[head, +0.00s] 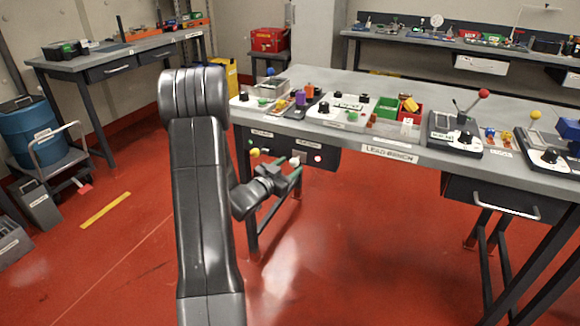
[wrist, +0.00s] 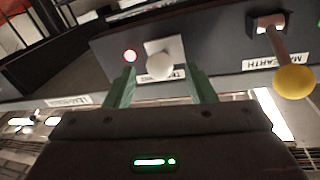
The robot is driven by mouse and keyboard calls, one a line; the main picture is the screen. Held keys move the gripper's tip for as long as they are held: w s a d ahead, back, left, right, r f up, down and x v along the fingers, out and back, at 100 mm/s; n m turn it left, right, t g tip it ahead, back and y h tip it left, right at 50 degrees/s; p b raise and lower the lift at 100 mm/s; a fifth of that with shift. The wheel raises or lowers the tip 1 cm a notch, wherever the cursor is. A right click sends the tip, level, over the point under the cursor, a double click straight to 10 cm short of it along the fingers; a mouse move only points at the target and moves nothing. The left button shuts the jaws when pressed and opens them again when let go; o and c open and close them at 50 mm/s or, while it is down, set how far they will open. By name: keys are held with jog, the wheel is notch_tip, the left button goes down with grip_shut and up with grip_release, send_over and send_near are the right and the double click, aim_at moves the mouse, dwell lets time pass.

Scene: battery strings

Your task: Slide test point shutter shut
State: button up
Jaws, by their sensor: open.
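A white round knob (wrist: 160,66) on a pale square plate (wrist: 165,46) sits on a dark panel under the bench; I take it to be the test point shutter. A label below it is partly hidden. My gripper (wrist: 163,82) is open, with one green finger on either side of the knob; I cannot tell whether either finger touches it. In the head view my gripper (head: 291,174) is at the panel (head: 324,157), close to the white knob (head: 294,161). A lit red lamp (wrist: 130,56) is beside the plate.
A yellow-knobbed lever (wrist: 293,82) sticks out of the same panel beside my gripper, near a label ending in "EARTH". The bench top (head: 340,84) above carries several control boxes. A drawer (head: 500,198) is farther right. The red floor (head: 330,250) in front is clear.

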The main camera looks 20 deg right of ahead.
jog(key=shift+w+d, duration=0.3)
jog(key=shift+d, duration=0.3)
grip_shut()
jog(key=shift+s+d+f+b, duration=0.15)
jog(key=shift+s+d+b, duration=0.1)
jog(key=shift+s+b, duration=0.1)
jog(key=s+d+b, duration=0.1)
jog(key=s, duration=0.1)
jog(key=s+d+b, duration=0.1)
jog(key=s+d, duration=0.1)
jog(key=shift+d, duration=0.25)
